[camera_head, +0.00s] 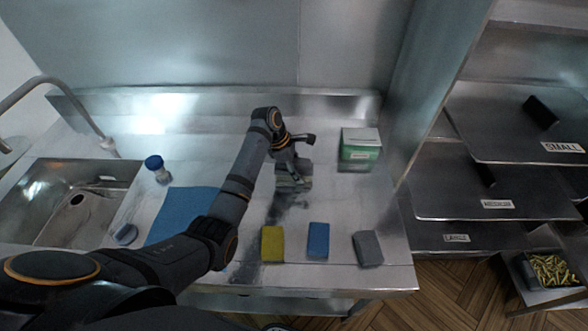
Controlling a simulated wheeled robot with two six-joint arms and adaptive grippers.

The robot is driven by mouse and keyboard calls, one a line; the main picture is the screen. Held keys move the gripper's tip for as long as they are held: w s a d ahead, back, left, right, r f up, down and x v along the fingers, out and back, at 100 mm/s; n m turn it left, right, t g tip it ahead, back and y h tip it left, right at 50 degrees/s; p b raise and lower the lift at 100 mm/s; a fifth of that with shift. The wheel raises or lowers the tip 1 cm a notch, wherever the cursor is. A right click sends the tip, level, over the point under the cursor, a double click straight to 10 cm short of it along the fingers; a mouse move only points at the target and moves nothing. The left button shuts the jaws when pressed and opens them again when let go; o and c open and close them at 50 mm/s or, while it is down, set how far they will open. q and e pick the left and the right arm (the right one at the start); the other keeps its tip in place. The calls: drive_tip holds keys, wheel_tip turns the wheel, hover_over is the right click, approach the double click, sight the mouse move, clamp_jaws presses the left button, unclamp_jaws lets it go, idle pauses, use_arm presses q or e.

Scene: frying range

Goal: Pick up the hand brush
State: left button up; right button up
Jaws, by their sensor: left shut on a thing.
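My left arm reaches in from the left over the steel counter. My left gripper (290,165) is near the middle of the counter, in front of the back ledge. It is shut on what looks like the hand brush (294,182), a greyish piece below the fingers. The gripper hides much of the brush, and I cannot tell whether it touches the counter. A dark smudge (284,212) spreads over the counter just in front of it. My right gripper is not in view.
Yellow (272,244), blue (318,240) and grey (368,248) pads lie along the front edge. A green-and-white box (360,147) stands back right. A blue-capped bottle (157,170), blue cloth (180,214) and sink (75,200) are left. Labelled shelves (500,200) stand right.

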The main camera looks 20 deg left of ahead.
sight(297, 160)
use_arm(q)
drive_tip(key=shift+b, duration=0.4)
wheel_tip(297, 160, up, 4)
drive_tip(key=shift+f+b, duration=0.1)
drive_tip(key=shift+b, duration=0.8)
drive_tip(key=s+r+p, duration=0.9)
drive_tip(key=s, duration=0.5)
drive_tip(key=shift+r+p, duration=0.35)
drive_tip(key=shift+r, duration=0.05)
